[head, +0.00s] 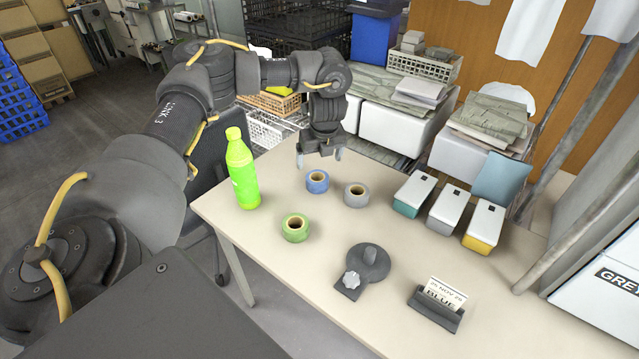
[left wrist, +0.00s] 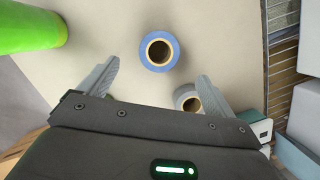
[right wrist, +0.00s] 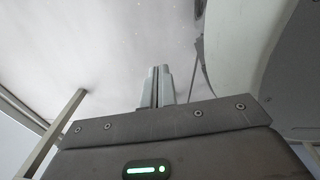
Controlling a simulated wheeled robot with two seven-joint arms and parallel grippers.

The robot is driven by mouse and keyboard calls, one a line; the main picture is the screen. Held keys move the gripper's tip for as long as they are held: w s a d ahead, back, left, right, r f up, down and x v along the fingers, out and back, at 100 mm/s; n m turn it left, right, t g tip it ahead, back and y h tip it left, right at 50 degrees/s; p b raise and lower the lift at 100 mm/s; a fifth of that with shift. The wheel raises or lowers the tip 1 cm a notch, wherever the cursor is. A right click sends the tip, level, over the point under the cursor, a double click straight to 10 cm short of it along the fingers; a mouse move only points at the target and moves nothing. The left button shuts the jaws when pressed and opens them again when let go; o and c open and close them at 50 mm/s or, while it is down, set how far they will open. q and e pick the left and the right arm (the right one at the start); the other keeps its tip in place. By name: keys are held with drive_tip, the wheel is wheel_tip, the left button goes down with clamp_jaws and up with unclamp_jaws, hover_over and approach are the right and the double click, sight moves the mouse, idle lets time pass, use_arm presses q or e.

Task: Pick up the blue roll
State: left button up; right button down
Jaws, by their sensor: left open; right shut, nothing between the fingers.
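The blue roll (head: 317,181) lies flat on the table (head: 300,275), near its far edge. It also shows in the left wrist view (left wrist: 146,66), past the fingertips and between their lines. My left gripper (head: 320,158) is open and empty, above and just beyond the blue roll, not touching it. It shows in the left wrist view (left wrist: 158,75) with its fingers wide apart. My right gripper (right wrist: 159,70) is shut and empty; it shows only in the right wrist view, against a pale surface.
A grey roll (head: 356,194) lies right of the blue roll, a green roll (head: 295,227) nearer. A green bottle (head: 242,170) stands left. A grey dispenser (head: 368,268), a date sign (head: 439,300) and several lidded boxes (head: 450,208) stand right. The near left table is clear.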

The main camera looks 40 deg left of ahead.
use_arm(q)
drive_tip(key=b, duration=0.1)
approach(317, 178)
drive_tip(key=shift+s+f, duration=0.25)
drive_tip(key=shift+f, duration=0.3)
drive_tip(key=shift+s+f, duration=0.2)
drive_tip(key=shift+f, duration=0.3)
drive_tip(key=shift+a+f, duration=0.1)
drive_tip(key=shift+f, duration=0.15)
drive_tip(key=shift+d+b+x, duration=0.15)
drive_tip(key=shift+b+x, duration=0.25)
drive_tip(key=shift+x, duration=0.9)
drive_tip(key=shift+d+b+x, duration=0.1)
drive_tip(key=shift+b+x, duration=0.25)
drive_tip(key=shift+x, duration=0.95)
drive_tip(key=c, duration=1.1)
use_arm(e)
drive_tip(key=w+a+r, duration=0.2)
drive_tip(key=w+a, duration=0.2)
drive_tip(key=w, duration=0.4)
drive_tip(key=shift+t, duration=0.3)
